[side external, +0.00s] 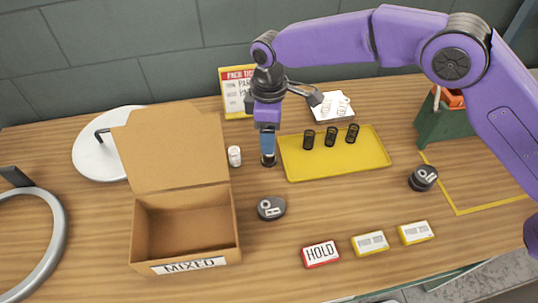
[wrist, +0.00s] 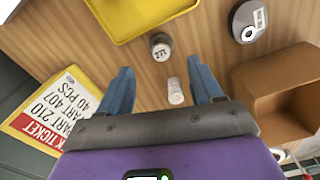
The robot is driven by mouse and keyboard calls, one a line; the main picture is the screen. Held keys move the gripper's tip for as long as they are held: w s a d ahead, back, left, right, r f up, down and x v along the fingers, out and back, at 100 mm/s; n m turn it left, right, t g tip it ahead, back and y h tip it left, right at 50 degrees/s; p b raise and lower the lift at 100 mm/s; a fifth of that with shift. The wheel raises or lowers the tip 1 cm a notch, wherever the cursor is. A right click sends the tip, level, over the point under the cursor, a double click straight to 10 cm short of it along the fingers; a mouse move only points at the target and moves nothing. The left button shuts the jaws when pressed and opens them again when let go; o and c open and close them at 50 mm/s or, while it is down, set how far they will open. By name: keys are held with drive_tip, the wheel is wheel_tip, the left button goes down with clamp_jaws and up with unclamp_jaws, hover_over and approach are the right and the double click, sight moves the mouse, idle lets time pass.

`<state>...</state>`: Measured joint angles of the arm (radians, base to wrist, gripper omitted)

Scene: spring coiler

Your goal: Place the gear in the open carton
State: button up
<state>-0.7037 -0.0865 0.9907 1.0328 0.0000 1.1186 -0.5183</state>
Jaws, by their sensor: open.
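The open carton (side external: 184,228) stands at the left front with its flap raised and a MIXED label on its front. Its visible inside is empty. Part of it shows at the right of the wrist view (wrist: 280,92). A small white piece (side external: 234,156), possibly the gear, stands on the table just right of the flap. In the wrist view the white piece (wrist: 175,92) appears between the fingers, but nothing grips it. My gripper (side external: 268,150) is open and empty, right of the white piece. A small dark cylinder (wrist: 160,46) with a marked top stands beyond the fingertips.
A yellow tray (side external: 375,167) with several black springs lies to the right. A dark labelled disc (side external: 271,208) sits right of the carton, another dark part (side external: 423,179) further right. A ticket card (side external: 234,92) stands behind. A HOLD block (side external: 320,254) and yellow blocks lie in front.

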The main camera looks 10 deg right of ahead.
sight(269, 156)
drive_tip(key=shift+f, duration=3.65)
clamp_jaws()
